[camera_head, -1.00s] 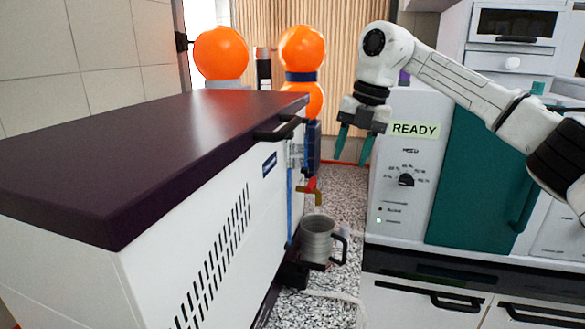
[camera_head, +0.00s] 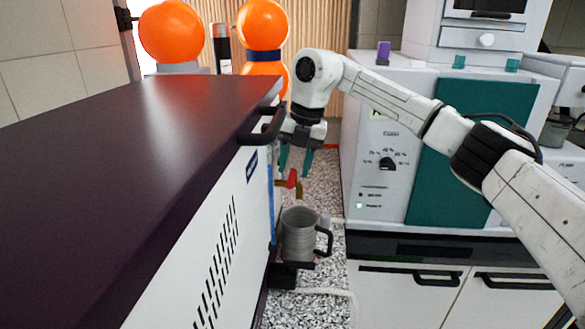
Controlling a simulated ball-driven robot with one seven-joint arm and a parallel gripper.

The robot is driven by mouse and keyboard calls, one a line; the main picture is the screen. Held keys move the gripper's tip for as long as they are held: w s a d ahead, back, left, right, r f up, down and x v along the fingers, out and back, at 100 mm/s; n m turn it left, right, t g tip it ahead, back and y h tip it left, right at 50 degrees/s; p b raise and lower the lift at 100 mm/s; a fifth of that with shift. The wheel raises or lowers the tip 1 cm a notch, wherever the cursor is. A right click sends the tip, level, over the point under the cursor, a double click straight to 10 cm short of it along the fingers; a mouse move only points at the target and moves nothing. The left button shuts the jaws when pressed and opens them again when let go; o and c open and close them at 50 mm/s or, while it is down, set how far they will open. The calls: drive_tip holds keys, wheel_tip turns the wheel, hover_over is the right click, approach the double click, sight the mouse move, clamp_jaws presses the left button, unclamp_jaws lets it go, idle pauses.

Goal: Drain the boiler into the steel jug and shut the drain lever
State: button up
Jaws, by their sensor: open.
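The boiler (camera_head: 205,255) is the large white cabinet with a dark top at the left. A red drain lever (camera_head: 292,178) with a brass tap (camera_head: 299,190) sticks out from its right end. The steel jug (camera_head: 298,234), grey with a black handle on its right, stands upright on a small black ledge below the tap. My gripper (camera_head: 295,164) points down with its two teal fingers apart and empty. In the picture the fingertips lie just above and around the red lever; I cannot tell whether they touch it. The jug's inside is hidden.
A white machine with a teal door (camera_head: 462,150) stands to the right above white drawers (camera_head: 404,290). A black handle (camera_head: 263,125) juts from the boiler near my gripper. Orange balls on stands (camera_head: 172,32) are behind the boiler. Speckled floor shows between the machines.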

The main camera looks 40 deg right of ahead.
sight(292, 178)
drive_tip(key=shift+w+a+f, duration=0.15)
drive_tip(key=shift+f, duration=1)
drive_tip(key=shift+c, duration=0.2)
clamp_jaws()
